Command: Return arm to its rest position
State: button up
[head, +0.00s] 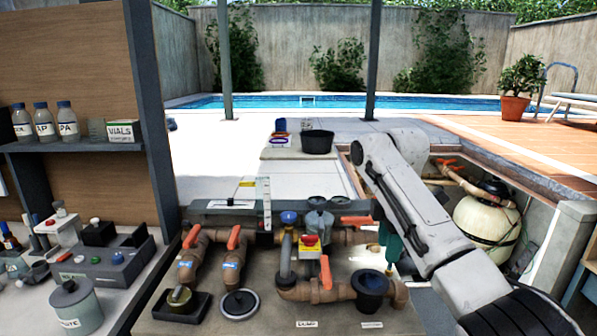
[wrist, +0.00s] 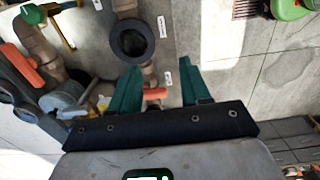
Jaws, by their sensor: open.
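My arm reaches in from the lower right of the head view and bends down over the right side of the pipework bench. My gripper (head: 389,243) points downward there, above and behind the dark round strainer pot (head: 370,284). In the wrist view, my gripper (wrist: 158,82) has its two green fingers spread apart, with nothing held between them. An orange handle (wrist: 155,94) shows below, in the gap between the fingers. I cannot tell how high the fingers are above the pipes.
The bench carries pipes with orange valve handles (head: 233,237), a red-and-yellow switch (head: 310,243) and a clear upright gauge (head: 265,203). A cream tank (head: 486,228) stands right of the arm. A shelf post (head: 150,110) rises at left. Open paving lies behind.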

jog(key=s+a+f+m+y, duration=0.1)
jog(key=s+f+m, duration=0.1)
jog(key=s+f, duration=0.5)
jog(key=s+a+f+m, duration=0.1)
jog(key=s+f+m, duration=0.25)
jog(key=f, duration=0.75)
jog(key=s+a+f+m+y, duration=0.1)
jog(key=s+a+f+m, duration=0.1)
jog(key=s+f, duration=0.45)
jog(key=s+d+f+m+t, duration=0.1)
jog(key=s+d+f+m, duration=0.25)
jog(key=s, duration=0.45)
jog(key=s+d+f+m, duration=0.2)
jog(key=s+f, duration=0.3)
jog(key=s, duration=0.3)
jog(key=s+d+r+m+h, duration=0.1)
jog(key=s+d+m, duration=0.1)
jog(key=s, duration=0.5)
jog(key=s+d+m+h, duration=0.1)
jog(key=s+d+m, duration=0.2)
jog(key=s, duration=0.5)
jog(key=shift+d+r+m, duration=0.3)
jog(key=shift+d+r, duration=0.1)
jog(key=shift+d, duration=0.4)
jog(key=shift+s, duration=0.1)
